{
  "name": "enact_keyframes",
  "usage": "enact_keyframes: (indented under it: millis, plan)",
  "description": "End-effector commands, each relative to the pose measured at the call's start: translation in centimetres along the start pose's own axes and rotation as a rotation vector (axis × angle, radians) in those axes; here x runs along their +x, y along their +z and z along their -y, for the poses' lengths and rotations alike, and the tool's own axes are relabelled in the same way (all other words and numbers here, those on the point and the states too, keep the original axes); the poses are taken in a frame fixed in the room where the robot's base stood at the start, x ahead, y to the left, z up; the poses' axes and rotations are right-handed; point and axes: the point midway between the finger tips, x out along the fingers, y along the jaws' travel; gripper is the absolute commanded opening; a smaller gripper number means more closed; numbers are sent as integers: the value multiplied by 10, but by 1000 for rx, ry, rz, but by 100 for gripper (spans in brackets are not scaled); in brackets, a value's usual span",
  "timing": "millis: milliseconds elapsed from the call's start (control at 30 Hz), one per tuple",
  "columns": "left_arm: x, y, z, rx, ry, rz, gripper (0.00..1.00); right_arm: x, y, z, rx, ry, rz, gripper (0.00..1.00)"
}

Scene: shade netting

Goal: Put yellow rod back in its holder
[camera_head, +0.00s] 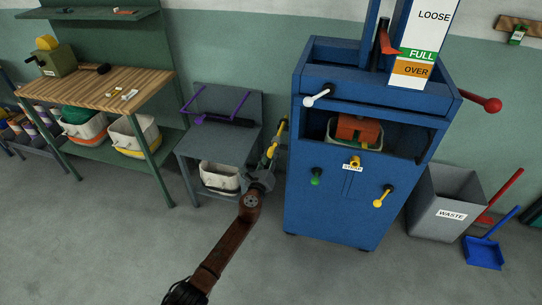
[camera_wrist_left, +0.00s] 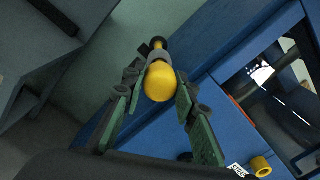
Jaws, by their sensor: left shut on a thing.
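The yellow rod (camera_head: 271,151) stands tilted in the gap between the grey bench and the blue machine in the head view. In the left wrist view its rounded yellow end (camera_wrist_left: 160,83) points at the camera, with a grey collar and dark parts behind it. My left gripper (camera_head: 268,172) is shut on the rod, with a finger (camera_wrist_left: 152,105) on each side. A short yellow socket (camera_head: 355,162) with a white label sits on the machine's front; it also shows in the left wrist view (camera_wrist_left: 261,166). Whether it is the rod's holder I cannot tell. My right gripper is not in view.
The blue machine (camera_head: 330,205) has levers with white, red, green and yellow knobs sticking out. The grey bench (camera_head: 215,146) with a purple frame stands left. A grey waste bin (camera_head: 447,205) stands right. The floor in front is clear.

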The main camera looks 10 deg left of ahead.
Motion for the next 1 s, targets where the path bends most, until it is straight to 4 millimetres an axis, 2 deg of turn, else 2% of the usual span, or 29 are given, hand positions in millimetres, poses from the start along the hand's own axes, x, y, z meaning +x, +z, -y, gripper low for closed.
enact_keyframes:
  millis: [1000]
  plan:
    - [20,1,0,0,-1,1,0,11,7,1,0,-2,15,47]
